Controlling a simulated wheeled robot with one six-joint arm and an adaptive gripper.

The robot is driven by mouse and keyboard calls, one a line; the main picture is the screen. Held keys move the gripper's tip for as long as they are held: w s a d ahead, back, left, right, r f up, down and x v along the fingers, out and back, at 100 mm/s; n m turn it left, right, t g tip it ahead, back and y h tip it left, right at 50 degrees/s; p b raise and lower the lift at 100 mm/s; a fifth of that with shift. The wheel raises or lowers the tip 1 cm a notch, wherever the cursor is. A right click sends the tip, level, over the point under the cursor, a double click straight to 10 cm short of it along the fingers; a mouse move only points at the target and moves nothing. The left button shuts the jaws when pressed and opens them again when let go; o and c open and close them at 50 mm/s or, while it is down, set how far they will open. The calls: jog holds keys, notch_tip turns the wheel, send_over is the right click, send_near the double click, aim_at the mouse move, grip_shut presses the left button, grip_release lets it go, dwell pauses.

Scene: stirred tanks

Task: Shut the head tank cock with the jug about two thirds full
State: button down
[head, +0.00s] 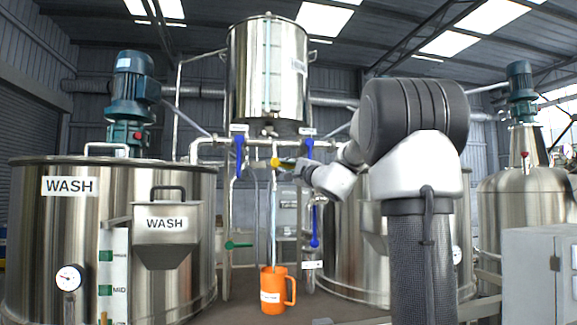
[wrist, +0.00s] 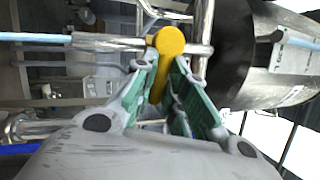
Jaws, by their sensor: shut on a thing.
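The steel head tank (head: 250,75) hangs high in the middle of the head view. Below it is a cock with a yellow handle (head: 275,162), also seen in the wrist view (wrist: 169,42). My gripper (head: 287,164) reaches the handle from the right. In the wrist view its green-padded fingers (wrist: 166,82) are on both sides of the yellow lever, shut on it. A pale blue stream (head: 273,215) falls from the cock, and it also shows in the wrist view (wrist: 35,37). The orange jug (head: 270,296) stands upright below, under the stream.
A steel tank labelled WASH (head: 110,200) stands at left, with a hopper (head: 168,240) on its front. Blue handles (head: 239,155) and a green handle (head: 238,245) are on the nearby pipes. A grey cabinet (head: 540,275) stands at lower right.

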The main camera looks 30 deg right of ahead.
jog(key=m, duration=0.2)
jog(key=f+m+h, duration=0.1)
jog(key=shift+a+m+t, duration=0.2)
jog(key=shift+m+t, duration=0.2)
jog(key=c, duration=1.5)
grip_release()
jog(key=shift+o, duration=0.2)
jog(key=v, duration=1.2)
jog(key=shift+a, duration=0.15)
